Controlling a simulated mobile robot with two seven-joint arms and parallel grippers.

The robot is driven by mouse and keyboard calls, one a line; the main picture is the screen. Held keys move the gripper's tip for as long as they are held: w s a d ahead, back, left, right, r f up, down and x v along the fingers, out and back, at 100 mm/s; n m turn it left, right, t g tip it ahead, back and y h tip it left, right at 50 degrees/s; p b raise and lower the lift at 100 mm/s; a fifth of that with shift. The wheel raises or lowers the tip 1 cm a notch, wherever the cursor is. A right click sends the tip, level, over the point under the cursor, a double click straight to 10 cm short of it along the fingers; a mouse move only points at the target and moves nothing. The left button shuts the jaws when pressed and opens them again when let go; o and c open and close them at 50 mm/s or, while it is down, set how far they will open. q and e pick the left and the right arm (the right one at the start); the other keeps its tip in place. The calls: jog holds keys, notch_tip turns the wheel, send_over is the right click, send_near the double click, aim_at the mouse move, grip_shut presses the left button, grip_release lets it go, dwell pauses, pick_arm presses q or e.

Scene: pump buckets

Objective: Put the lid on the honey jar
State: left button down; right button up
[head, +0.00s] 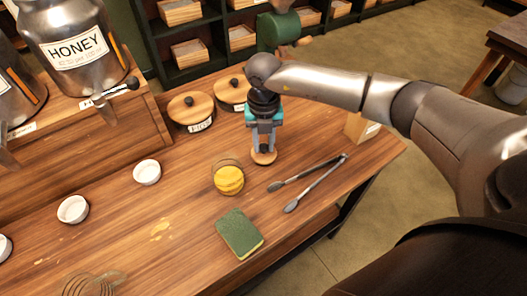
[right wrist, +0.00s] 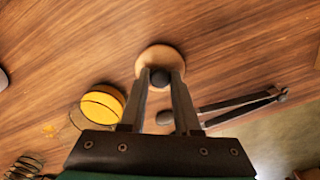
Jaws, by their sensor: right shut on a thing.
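The small honey jar (head: 228,182) is glass with yellow honey in it and stands uncovered on the wooden table. It also shows in the right wrist view (right wrist: 102,104), left of my fingers. The lid (head: 264,157) is a round light wooden disc with a dark knob, just right of the jar and apart from it. My right gripper (head: 264,147) points down and is shut on the lid's knob; the right wrist view shows the lid (right wrist: 159,52) beyond the fingertips (right wrist: 160,77). I cannot tell whether the lid touches the table. My left gripper is not in view.
Metal tongs (head: 310,184) lie right of the jar, and a green-yellow sponge (head: 239,234) lies in front. Two larger wooden-lidded crocks (head: 190,108) (head: 231,92) stand behind. White bowls (head: 147,172) (head: 73,209) are at left. A big HONEY dispenser (head: 75,50) stands on a raised shelf.

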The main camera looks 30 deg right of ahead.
jog(key=shift+r+p, duration=1.3)
jog(key=shift+r, duration=0.35)
